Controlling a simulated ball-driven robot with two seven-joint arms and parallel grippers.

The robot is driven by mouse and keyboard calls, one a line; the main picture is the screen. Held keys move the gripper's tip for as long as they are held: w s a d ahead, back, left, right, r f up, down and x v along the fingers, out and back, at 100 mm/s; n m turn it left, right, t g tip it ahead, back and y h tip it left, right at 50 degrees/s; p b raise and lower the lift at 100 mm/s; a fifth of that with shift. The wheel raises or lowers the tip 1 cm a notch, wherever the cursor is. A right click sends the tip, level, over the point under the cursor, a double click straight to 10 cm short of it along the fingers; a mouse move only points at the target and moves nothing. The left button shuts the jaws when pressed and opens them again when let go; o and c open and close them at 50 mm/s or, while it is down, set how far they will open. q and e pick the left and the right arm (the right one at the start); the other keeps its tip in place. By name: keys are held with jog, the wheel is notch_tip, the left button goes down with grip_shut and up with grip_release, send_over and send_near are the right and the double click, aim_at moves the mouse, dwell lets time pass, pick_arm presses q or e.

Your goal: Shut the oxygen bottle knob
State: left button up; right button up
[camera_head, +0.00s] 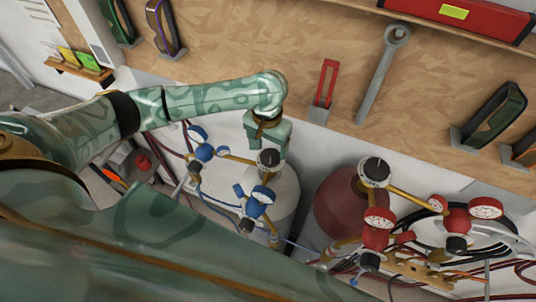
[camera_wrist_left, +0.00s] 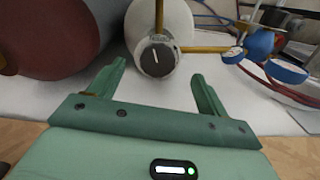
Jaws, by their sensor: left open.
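A white bottle (camera_head: 284,195) with blue gauges stands in the middle of the head view; no label naming its gas is readable. Its round dark knob (camera_head: 268,158) sits on top. In the left wrist view the knob (camera_wrist_left: 157,55) faces the camera, with a white pointer mark tilted slightly left of vertical. My left gripper (camera_head: 268,139) is open just behind the knob in the head view. In the left wrist view its two fingers (camera_wrist_left: 157,70) point toward the knob, one to each side, with nothing between them touching. My right gripper is not in view.
A dark red bottle (camera_head: 340,207) with its own knob (camera_head: 375,171) and red gauges (camera_head: 380,217) stands to the right. Blue gauges (camera_head: 262,195) and brass pipes sit close to the white bottle. A wooden wall panel with a wrench (camera_head: 383,75) is behind.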

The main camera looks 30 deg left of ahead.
aim_at(270, 156)
pick_arm(q)
jog(key=f, duration=0.1)
jog(key=w+f, duration=0.1)
jog(key=f, duration=0.1)
jog(key=w+f, duration=0.1)
jog(key=shift+w+d+f, duration=0.15)
jog(key=shift+f, duration=0.15)
notch_tip(270, 156, down, 2)
jog(key=shift+s+f, duration=0.15)
jog(key=shift+s, duration=0.35)
jog(key=shift+w, duration=0.15)
jog(key=shift+w+f, duration=0.1)
jog(key=shift+w, duration=0.1)
jog(key=c, duration=0.8)
jog(key=shift+c, duration=0.9)
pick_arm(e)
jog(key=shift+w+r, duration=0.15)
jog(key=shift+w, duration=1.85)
